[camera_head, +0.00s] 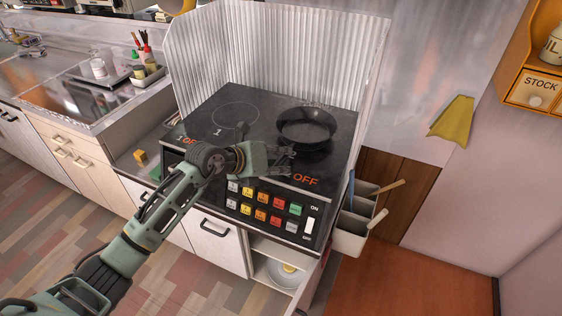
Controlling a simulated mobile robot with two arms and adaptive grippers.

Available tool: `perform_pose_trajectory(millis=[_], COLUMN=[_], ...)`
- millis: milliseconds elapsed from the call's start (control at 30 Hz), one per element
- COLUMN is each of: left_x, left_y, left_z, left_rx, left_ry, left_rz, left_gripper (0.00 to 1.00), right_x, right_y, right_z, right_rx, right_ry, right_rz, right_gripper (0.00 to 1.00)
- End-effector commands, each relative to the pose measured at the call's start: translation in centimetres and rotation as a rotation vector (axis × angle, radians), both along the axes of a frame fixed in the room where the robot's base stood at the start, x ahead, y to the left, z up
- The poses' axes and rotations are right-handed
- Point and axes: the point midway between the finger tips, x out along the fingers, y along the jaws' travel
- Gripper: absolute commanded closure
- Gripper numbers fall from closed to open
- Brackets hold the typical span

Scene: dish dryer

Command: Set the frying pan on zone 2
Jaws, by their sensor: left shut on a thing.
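The black round frying pan (306,127) is over the right part of the dark cooktop (262,98). A dark patch shows below its near edge; I cannot tell whether the pan rests on the surface or hangs just above it. The left zone ring (235,115) is bare, with a "1" beside it. The zone 2 marking is not clearly visible; the pan covers much of that side. My left gripper (284,152) is at the pan's near left side, shut on the pan, with the grasped part hidden. My right gripper is out of view.
A corrugated metal splash guard (270,50) stands behind and beside the cooktop. Coloured buttons (262,205) line the sloping front panel. Utensil bins (352,232) hang at the right edge. A counter with jars on a tray (148,78) lies to the left.

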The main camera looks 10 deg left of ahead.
Motion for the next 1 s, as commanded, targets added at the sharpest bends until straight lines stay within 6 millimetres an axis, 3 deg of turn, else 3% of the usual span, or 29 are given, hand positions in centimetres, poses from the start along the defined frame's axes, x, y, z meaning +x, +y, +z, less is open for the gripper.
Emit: perform_pose_trajectory(millis=[33,67,300,667,1000], left_x=[0.1,0.0,0.0,-0.1,-4.2], left_y=[0.0,0.0,0.0,0.1,3.4], left_z=[0.2,-0.2,-0.1,0.2,3.4], left_rx=[-0.002,0.0,0.0,0.001,0.006], left_ry=[-0.008,0.0,0.0,0.0,-0.002], left_rz=[0.0,0.0,0.0,0.0,0.0], left_gripper=[1.0,0.82,0.62,0.62,0.62], right_x=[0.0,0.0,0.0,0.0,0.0], right_y=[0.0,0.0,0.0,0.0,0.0], right_z=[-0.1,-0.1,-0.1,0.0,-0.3], right_rx=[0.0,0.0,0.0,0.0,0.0], right_ry=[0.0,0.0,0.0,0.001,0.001], right_rz=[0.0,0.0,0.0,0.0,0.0], right_gripper=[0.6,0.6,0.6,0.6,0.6])
